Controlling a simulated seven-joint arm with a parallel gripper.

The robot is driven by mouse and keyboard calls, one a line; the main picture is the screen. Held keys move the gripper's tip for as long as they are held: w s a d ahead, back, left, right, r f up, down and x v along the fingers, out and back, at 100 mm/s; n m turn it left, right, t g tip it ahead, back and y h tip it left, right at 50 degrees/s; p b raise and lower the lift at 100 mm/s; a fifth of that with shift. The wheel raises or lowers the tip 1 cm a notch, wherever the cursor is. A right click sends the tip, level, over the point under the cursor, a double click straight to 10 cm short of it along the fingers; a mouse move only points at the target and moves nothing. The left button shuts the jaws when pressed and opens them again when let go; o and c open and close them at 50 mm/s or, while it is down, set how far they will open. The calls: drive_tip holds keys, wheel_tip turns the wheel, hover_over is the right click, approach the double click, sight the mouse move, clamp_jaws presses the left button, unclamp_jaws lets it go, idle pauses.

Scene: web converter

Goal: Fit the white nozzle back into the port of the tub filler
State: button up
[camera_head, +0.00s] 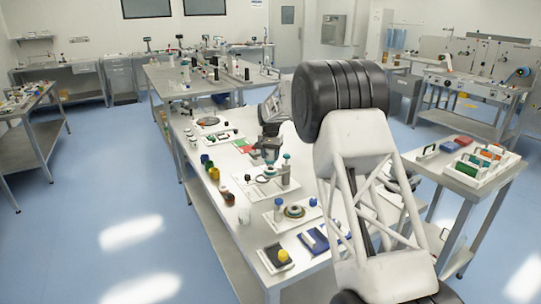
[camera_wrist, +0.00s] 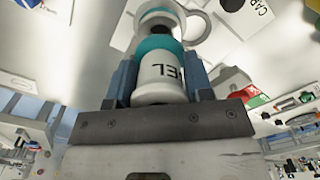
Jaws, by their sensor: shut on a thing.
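My gripper (camera_wrist: 160,62) is shut on a white cylindrical piece (camera_wrist: 160,82) with dark lettering, which I take to be the white nozzle. A teal band (camera_wrist: 158,45) shows just beyond the lettering; I cannot tell whether it belongs to the held piece. Further out is a white rounded part with a white ring (camera_wrist: 198,24) beside it, perhaps part of the tub filler. I cannot tell whether they touch, and the port is not clear. In the head view my dark gripper (camera_head: 270,148) points down over a white stand (camera_head: 283,190) with a teal-topped post.
A second white stand (camera_head: 292,217) with a ring and blue cap is nearer on the long table (camera_head: 222,222). Several small coloured jars stand at the table's left edge. A dark tray with a yellow knob (camera_head: 283,256) is at the near end.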

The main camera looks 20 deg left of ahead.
sight(271, 161)
drive_tip(key=shift+f, duration=1.85)
idle(1.0)
drive_tip(key=o, duration=1.3)
drive_tip(key=shift+r, duration=0.1)
drive_tip(key=shift+r, duration=3.8)
drive_tip(key=shift+r, duration=0.1)
